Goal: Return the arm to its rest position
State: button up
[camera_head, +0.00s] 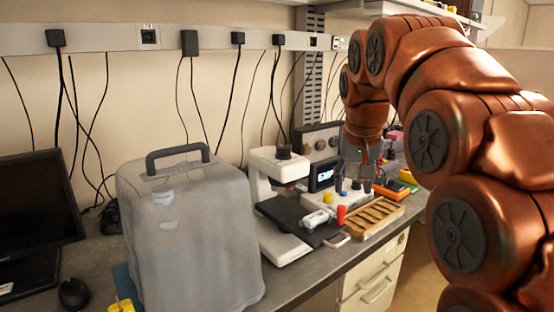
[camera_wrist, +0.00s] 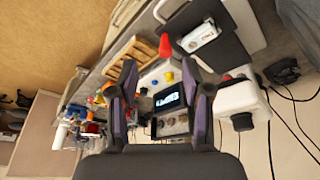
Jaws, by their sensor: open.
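My copper-coloured arm reaches in from the right in the head view and bends down over the back of the bench. My gripper (camera_head: 352,172) hangs above the bench in front of the instrument with a lit display (camera_head: 322,177); its fingers are small and partly hidden there. In the wrist view my gripper (camera_wrist: 163,85) shows two dark fingers spread apart with nothing held between them. The lit display (camera_wrist: 168,100) shows between the fingers.
A wooden slotted rack (camera_head: 373,217), a red piece (camera_head: 341,214) and a white microscope-like device (camera_head: 284,238) stand close below my gripper. A large grey covered case (camera_head: 190,235) stands left of them. A monitor (camera_head: 35,205) and mouse (camera_head: 74,293) are at far left. Cables hang along the wall.

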jog(key=s+f+g+p, duration=0.2)
jog(key=s+f, duration=0.3)
jog(key=s, duration=0.6)
jog(key=s+f+n+g+p, duration=0.1)
jog(key=s+f+p, duration=0.2)
jog(key=s, duration=0.9)
jog(key=s+f+g+p, duration=0.2)
jog(key=s+f+p, duration=0.1)
jog(key=s+f, duration=0.6)
jog(key=s, duration=0.3)
jog(key=shift+d+f+n+g+y, duration=0.2)
jog(key=shift+d+n+g+y, duration=0.1)
jog(key=shift+d+n+y, duration=0.1)
jog(key=shift+c, duration=0.7)
